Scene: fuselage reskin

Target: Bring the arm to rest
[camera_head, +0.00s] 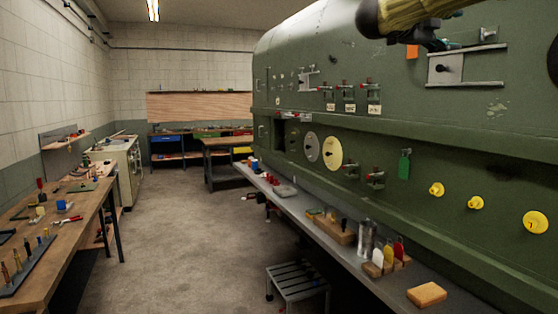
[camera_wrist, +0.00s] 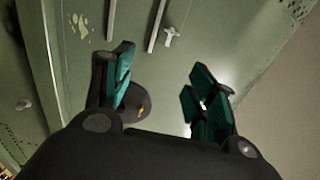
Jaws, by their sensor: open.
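My gripper (camera_wrist: 160,95) shows in the wrist view with its two teal-padded fingers spread wide apart and nothing between them. Behind the fingers is the green fuselage skin (camera_wrist: 140,60). In the head view, part of my arm and gripper (camera_head: 430,38) shows at the top right, in front of the upper fuselage (camera_head: 330,30). A grey sliding plate on rails (camera_head: 446,68) is just below it. I cannot tell the exact gap between gripper and skin.
A long grey shelf (camera_head: 335,262) with blocks and tools runs below the fuselage. A step stool (camera_head: 297,282) stands under it. A wooden workbench (camera_head: 60,235) is at the left. The concrete floor (camera_head: 185,250) between them is clear.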

